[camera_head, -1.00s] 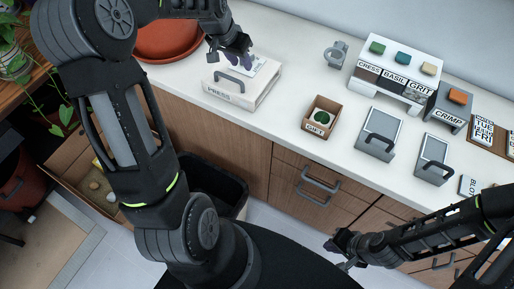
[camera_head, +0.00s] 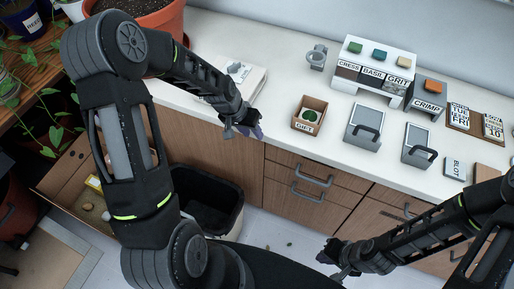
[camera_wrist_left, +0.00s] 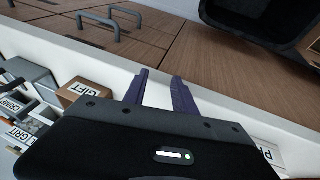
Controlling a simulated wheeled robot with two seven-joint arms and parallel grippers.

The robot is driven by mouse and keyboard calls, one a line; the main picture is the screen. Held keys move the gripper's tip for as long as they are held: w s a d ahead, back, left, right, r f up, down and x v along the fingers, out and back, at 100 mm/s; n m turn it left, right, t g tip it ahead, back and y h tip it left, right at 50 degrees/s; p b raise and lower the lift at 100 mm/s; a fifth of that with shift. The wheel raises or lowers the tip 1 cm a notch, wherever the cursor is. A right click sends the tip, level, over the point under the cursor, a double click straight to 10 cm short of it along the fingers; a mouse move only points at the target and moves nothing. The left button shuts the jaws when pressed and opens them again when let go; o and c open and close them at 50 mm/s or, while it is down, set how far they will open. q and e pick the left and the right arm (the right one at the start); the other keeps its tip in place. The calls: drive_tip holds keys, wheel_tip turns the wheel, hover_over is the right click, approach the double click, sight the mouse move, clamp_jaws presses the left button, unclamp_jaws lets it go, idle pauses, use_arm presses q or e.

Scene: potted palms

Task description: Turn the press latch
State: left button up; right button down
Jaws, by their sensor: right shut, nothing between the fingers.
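The white press (camera_head: 254,80) lies on the counter at the left in the head view. My right gripper (camera_head: 338,268) is shut and empty, low in front of the drawers.
A terracotta pot with soil (camera_head: 160,20) stands at the back left. A GIFT box (camera_head: 309,115), two grey handled blocks (camera_head: 364,127) (camera_head: 418,146), a CRESS/BASIL/GRIT stand (camera_head: 392,56) and a CRIMP block (camera_head: 428,94) stand to the right. A black bin (camera_head: 226,216) is below.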

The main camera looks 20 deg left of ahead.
use_arm(q)
drive_tip(key=d+f, duration=0.1)
drive_tip(key=s+d+f, duration=0.1)
drive_tip(key=d+f+b, duration=0.1)
drive_tip(key=shift+s+f, duration=0.3)
drive_tip(key=shift+a, duration=0.1)
